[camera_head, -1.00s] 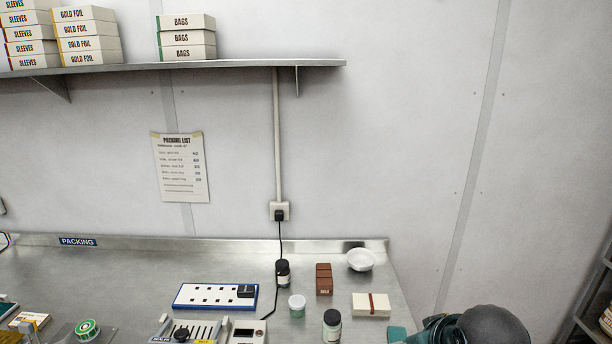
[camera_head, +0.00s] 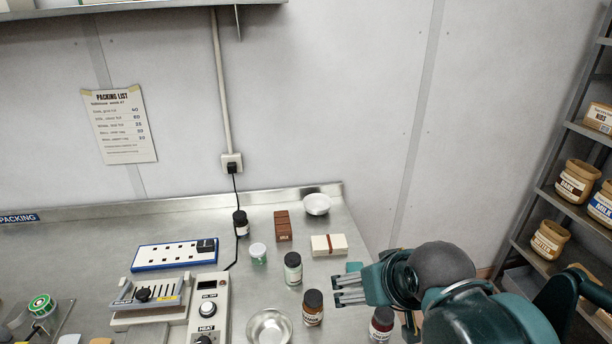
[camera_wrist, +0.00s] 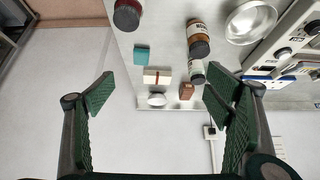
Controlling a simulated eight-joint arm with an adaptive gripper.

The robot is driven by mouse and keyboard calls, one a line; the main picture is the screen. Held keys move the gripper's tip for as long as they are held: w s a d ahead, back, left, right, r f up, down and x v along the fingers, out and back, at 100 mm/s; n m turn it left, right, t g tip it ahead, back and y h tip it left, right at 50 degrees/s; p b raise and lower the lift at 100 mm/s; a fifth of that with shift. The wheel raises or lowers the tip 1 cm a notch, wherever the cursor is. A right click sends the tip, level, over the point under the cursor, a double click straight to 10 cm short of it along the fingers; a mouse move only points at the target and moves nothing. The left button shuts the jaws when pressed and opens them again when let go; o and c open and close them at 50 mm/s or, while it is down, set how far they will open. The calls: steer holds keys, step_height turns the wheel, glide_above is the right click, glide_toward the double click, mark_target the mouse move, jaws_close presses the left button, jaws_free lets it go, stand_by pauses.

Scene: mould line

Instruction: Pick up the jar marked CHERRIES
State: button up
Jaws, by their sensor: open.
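No label that I can read says CHERRIES. A dark red jar with a dark lid (camera_head: 382,323) stands near the bench's right edge, its label too small to read. It also shows at the top left of the wrist view (camera_wrist: 127,15). My gripper (camera_head: 348,285) is open and empty above the right side of the bench, up and left of that jar in the head view. In the wrist view the gripper's fingers (camera_wrist: 160,92) are spread wide with nothing between them. A brown jar with a dark lid (camera_head: 313,307) stands left of the dark red one.
A dark-lidded jar (camera_head: 293,268), a pale-lidded jar (camera_head: 258,254), a black-capped bottle (camera_head: 241,223), a brown block (camera_head: 283,226), a banded white box (camera_head: 328,245) and metal bowl (camera_head: 270,328) crowd the bench. Shelves with jars (camera_head: 577,181) stand at right.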

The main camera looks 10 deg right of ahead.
steer(key=c, duration=0.7)
steer(key=shift+w, duration=0.1)
steer(key=m+g+p, duration=0.4)
steer(key=m+g, duration=0.1)
steer(key=m, duration=0.8)
glide_above(385, 312)
steer(key=a, duration=0.2)
steer(key=f, duration=1)
steer(key=shift+w+d, duration=0.2)
steer(key=shift+w, duration=0.15)
steer(key=shift+s+d+f+m+g+p, duration=0.1)
steer(key=shift+d+f+m+g+p, duration=0.2)
steer(key=shift+f+m, duration=0.4)
steer(key=shift+s+d+f+m+g+p, duration=0.15)
steer(key=shift+d+f+m+g, duration=0.1)
steer(key=shift+f+m+g, duration=0.3)
steer(key=shift+s+d+f+m+g+p, duration=0.1)
steer(key=shift+d+f+m+g, duration=0.15)
steer(key=shift+f+m, duration=0.55)
steer(key=shift+f, duration=0.15)
